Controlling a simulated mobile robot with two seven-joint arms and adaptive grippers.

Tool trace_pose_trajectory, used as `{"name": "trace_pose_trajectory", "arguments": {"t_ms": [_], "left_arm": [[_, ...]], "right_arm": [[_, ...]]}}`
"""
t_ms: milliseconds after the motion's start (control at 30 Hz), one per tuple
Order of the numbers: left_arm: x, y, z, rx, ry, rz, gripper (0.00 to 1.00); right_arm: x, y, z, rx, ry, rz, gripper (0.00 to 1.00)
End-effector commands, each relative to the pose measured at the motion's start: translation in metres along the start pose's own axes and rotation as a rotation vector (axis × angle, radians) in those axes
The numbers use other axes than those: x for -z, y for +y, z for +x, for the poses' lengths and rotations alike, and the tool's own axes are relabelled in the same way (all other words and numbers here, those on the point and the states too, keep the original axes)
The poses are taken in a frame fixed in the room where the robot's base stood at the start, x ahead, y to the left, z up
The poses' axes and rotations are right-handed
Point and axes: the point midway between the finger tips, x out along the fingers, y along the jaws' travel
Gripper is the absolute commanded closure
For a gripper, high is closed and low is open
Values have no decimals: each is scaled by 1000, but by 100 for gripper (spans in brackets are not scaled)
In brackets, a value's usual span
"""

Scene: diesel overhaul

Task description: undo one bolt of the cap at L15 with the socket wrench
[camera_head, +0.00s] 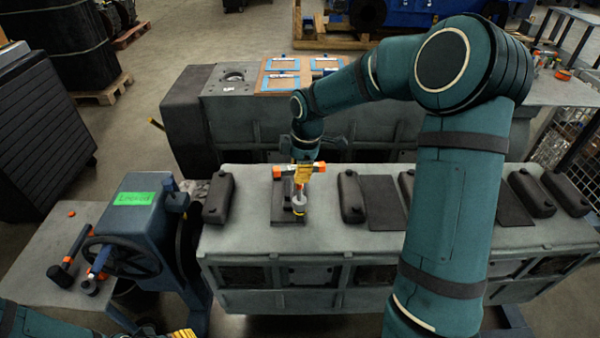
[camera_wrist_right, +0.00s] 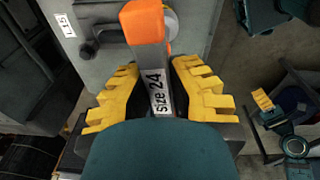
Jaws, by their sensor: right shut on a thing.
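My right gripper (camera_head: 303,173) is shut on the socket wrench, with orange ends (camera_head: 278,172), above the front engine block. In the right wrist view, its yellow fingers (camera_wrist_right: 155,72) flank the handle, marked "Size 24" (camera_wrist_right: 159,92). The wrench's grey socket (camera_head: 299,200) points down over a dark flat cap (camera_head: 281,212) on the block. A label (camera_wrist_right: 66,25) in the wrist view appears to read L15. The bolt is hidden, so I cannot tell whether the socket is seated. My left gripper (camera_head: 183,333) barely shows at the bottom edge; its opening is unclear.
The front engine block (camera_head: 350,236) carries more dark covers, such as one to the left (camera_head: 219,198). A handwheel stand (camera_head: 140,215) with a green label stands at its left end. A side table (camera_head: 40,240) holds other orange-ended tools. A second block (camera_head: 232,130) stands behind.

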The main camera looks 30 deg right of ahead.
Motion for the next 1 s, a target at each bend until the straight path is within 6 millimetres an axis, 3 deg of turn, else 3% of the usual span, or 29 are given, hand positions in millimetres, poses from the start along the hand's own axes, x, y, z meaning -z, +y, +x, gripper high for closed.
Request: {"name": "trace_pose_trajectory", "arguments": {"t_ms": [1000], "left_arm": [[-4, -9, 28, 6, -1, 0, 45]], "right_arm": [[0, 0, 0, -79, -37, 721, 100]]}}
